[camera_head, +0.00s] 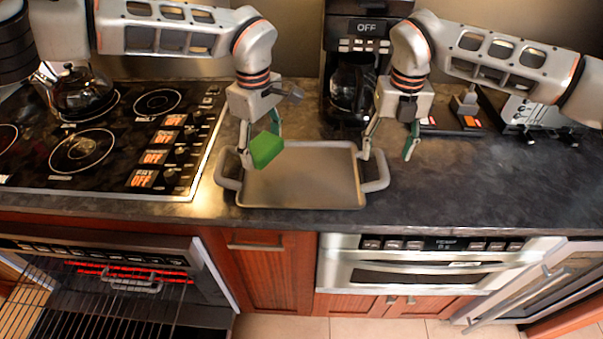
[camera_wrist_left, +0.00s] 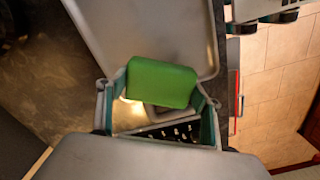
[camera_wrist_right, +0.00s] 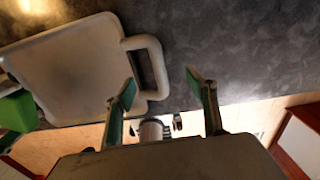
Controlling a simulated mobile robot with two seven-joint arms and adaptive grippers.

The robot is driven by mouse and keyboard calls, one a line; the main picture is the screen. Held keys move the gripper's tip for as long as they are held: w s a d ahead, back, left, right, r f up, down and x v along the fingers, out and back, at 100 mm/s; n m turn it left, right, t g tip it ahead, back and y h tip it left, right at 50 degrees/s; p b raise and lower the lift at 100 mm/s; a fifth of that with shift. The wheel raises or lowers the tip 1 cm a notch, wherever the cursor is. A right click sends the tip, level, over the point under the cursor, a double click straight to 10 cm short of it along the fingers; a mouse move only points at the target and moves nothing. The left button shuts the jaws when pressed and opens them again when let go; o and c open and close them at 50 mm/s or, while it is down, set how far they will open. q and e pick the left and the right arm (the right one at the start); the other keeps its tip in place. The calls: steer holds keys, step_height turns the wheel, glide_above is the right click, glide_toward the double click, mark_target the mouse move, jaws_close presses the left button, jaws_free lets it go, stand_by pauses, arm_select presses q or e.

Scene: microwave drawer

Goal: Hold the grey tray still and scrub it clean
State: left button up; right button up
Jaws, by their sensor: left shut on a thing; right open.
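The grey tray (camera_head: 302,190) lies on the dark counter with a loop handle at each end. My left gripper (camera_head: 262,145) is shut on a green sponge (camera_head: 267,150), which is over the tray's left back corner. The sponge also shows between the fingers in the left wrist view (camera_wrist_left: 160,83); whether it touches the tray is unclear. My right gripper (camera_head: 387,153) is open around the tray's right handle (camera_head: 378,173), one finger near the tray's edge and one outside. In the right wrist view the handle (camera_wrist_right: 151,68) shows just beyond the open fingertips.
A cooktop (camera_head: 105,135) with a kettle (camera_head: 81,92) is to the left. A coffee maker (camera_head: 354,90) stands behind the tray. Below are an open, glowing oven (camera_head: 125,270) and a drawer unit (camera_head: 425,268).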

steer(key=shift+r, duration=1.1)
steer(key=o, duration=0.5)
steer(key=shift+o, duration=0.2)
step_height(320, 180, up, 12)
steer(key=shift+s, duration=0.1)
stand_by(0.4)
